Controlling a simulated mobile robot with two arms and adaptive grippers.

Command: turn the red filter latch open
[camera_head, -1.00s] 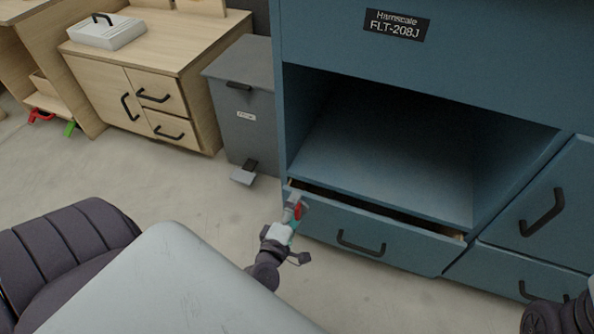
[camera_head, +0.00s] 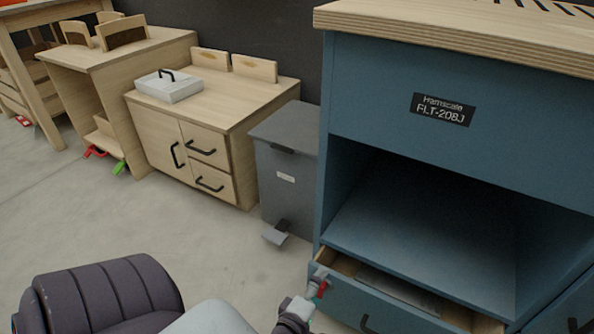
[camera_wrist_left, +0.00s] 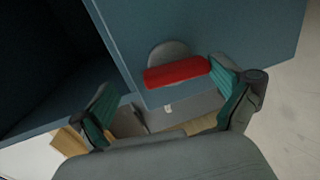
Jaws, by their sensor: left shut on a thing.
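The red filter latch (camera_head: 321,289) is at the upper left corner of the blue cabinet's drawer front (camera_head: 375,309). In the left wrist view the latch (camera_wrist_left: 178,72) is a red bar on a round grey disc, lying across the picture. My left gripper (camera_head: 316,288) is at the latch, shut on it, with its green-padded fingers (camera_wrist_left: 163,78) to either side in the wrist view. The right finger's tip meets the bar's right end; contact at the left finger is unclear. The drawer is partly pulled out. My right gripper is not in view.
The blue cabinet (camera_head: 400,62) has an open dark compartment above the drawer. A grey pedal bin (camera_head: 285,175) stands left of it, beside a wooden cabinet (camera_head: 150,130) with black handles. The floor (camera_head: 200,240) in front is clear.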

